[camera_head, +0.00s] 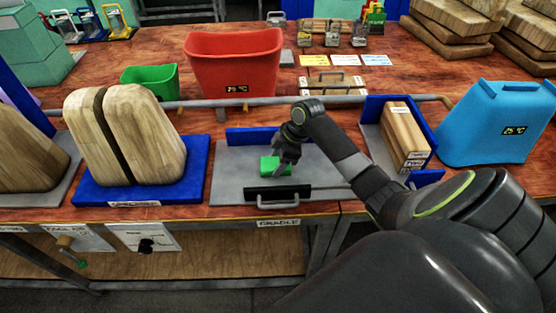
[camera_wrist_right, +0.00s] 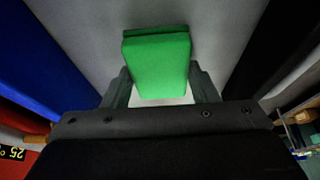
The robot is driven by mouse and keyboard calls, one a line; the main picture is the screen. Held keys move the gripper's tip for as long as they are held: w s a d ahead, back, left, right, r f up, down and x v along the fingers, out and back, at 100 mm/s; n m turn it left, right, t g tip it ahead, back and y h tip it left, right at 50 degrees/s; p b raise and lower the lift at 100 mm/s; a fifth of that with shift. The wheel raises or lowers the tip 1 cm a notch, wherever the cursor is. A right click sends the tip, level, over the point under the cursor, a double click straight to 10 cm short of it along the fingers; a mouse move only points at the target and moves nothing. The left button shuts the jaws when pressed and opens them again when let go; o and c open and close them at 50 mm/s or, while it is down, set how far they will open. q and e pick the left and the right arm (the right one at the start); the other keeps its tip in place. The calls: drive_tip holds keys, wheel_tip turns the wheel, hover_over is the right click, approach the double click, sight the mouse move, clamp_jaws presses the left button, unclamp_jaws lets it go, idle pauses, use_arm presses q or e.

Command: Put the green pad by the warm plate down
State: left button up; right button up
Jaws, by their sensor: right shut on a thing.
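The green pad (camera_head: 275,165) is in the jaws of my right gripper (camera_head: 283,158), over the grey plate of the cradle (camera_head: 235,170). In the right wrist view the pad (camera_wrist_right: 160,62) sits between the fingers of the gripper (camera_wrist_right: 162,88), with a darker green strip along its far edge. Grey surface shows around it; I cannot tell whether the pad touches that surface. A warm plate cannot be told apart by look. My left gripper is not in view.
The cradle has a blue wall (camera_head: 262,135) behind and a black bar with a handle (camera_head: 278,194) in front. Wooden blocks on a blue base (camera_head: 190,172) stand left. A blue bin (camera_head: 500,125) stands right. A red bin (camera_head: 232,62) with a temperature display stands behind.

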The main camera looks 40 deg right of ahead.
drive_tip(key=o, duration=0.9)
drive_tip(key=b+v, duration=0.1)
drive_tip(key=v, duration=1.1)
